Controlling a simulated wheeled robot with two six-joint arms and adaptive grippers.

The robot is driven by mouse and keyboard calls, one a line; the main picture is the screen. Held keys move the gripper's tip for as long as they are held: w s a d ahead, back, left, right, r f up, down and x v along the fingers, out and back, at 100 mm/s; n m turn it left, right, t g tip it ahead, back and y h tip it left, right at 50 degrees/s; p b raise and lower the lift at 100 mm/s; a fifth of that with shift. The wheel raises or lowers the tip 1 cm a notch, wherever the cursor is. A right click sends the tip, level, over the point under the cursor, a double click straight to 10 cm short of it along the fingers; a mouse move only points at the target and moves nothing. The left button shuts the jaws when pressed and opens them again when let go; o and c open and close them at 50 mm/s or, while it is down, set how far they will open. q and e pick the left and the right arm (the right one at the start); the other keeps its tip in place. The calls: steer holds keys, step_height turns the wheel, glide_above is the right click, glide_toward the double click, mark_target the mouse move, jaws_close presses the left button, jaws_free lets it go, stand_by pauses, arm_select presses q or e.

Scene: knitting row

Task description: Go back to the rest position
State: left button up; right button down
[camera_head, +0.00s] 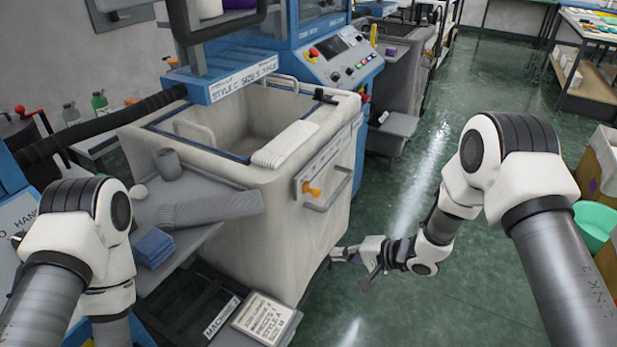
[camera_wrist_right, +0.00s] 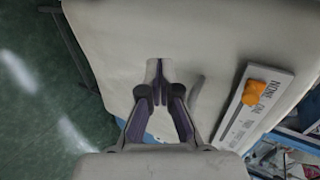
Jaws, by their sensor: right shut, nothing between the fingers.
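My right gripper (camera_head: 346,255) is low beside the front right corner of the white machine tub (camera_head: 300,215), over the green floor. In the right wrist view the fingers of the right gripper (camera_wrist_right: 158,92) meet at their tips with nothing between them, and the pale tub wall (camera_wrist_right: 200,30) fills the view behind them. I cannot tell whether they touch the wall. My left arm (camera_head: 85,240) shows at the lower left, but its gripper is out of view.
A grey shelf (camera_head: 190,240) beside the tub holds a grey knitted piece (camera_head: 212,209) and blue folded cloths (camera_head: 153,248). An orange knob (camera_head: 312,190) sticks out of the tub's side. The floor (camera_head: 400,310) right of the tub is clear.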

steer(key=s+d+f+m+g+h+p, duration=0.1)
steer(key=s+d+f+h, duration=0.1)
steer(key=s+f, duration=0.5)
steer(key=s+d+f+m+g+h+p, duration=0.2)
steer(key=s+f+h, duration=0.15)
steer(key=s, duration=0.75)
steer(key=s+d+n+g+h, duration=0.2)
steer(key=s+d+n, duration=0.2)
steer(key=s, duration=0.4)
steer(key=s+d+n+g+h, duration=0.1)
steer(key=s+d+n, duration=0.3)
steer(key=s, duration=0.4)
steer(key=shift+s+d+f+n+g+h, duration=0.25)
steer(key=shift+s+n+g+h, duration=0.15)
steer(key=shift+n+h, duration=0.3)
